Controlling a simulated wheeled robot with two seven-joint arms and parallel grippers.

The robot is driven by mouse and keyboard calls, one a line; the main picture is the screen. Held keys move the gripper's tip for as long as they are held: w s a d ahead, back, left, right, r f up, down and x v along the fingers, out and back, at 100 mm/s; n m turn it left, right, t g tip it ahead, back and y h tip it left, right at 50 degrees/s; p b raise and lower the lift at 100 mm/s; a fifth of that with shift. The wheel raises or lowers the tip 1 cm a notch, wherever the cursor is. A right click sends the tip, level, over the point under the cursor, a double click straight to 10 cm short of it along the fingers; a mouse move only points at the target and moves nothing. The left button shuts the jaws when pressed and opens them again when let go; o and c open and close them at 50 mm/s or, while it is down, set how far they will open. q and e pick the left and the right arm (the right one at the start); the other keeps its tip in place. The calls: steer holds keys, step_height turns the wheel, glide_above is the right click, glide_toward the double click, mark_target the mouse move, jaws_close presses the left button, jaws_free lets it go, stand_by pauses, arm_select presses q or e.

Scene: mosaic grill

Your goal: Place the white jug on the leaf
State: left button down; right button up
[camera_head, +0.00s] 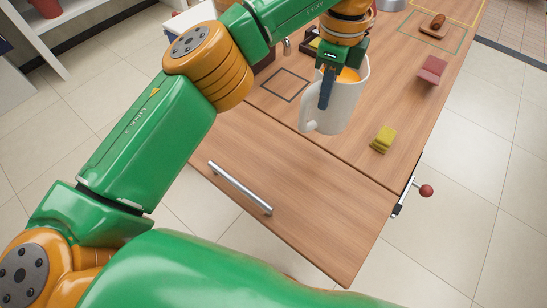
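The white jug (346,104) is upright in the upper middle, with its handle to the lower left and something orange inside. My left gripper (327,86) comes down at the jug's rim. One dark finger lies against the outside of its near wall; the other finger is hidden. The gripper looks shut on the jug's wall. Whether the jug's base touches the wood or hangs just above it, I cannot tell. The wooden leaf (300,205) is the bare front panel below a seam, nearer than the jug. My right gripper is not in view.
A metal bar handle (240,188) is on the leaf's left part. A red-knobbed lever (425,190) sticks out at its right edge. A yellow block (383,139) and a reddish block (432,70) lie on the main top. A dark square outline (286,84) is left of the jug.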

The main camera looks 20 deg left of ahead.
arm_select(q)
steer(key=s+a+f+n, duration=0.2)
steer(key=s+a+f, duration=0.2)
steer(key=a+f, duration=0.9)
steer(key=shift+s+n, duration=0.2)
steer(key=shift+n, duration=0.2)
steer(key=c, duration=1.1)
jaws_free()
steer(key=shift+s+d, duration=0.1)
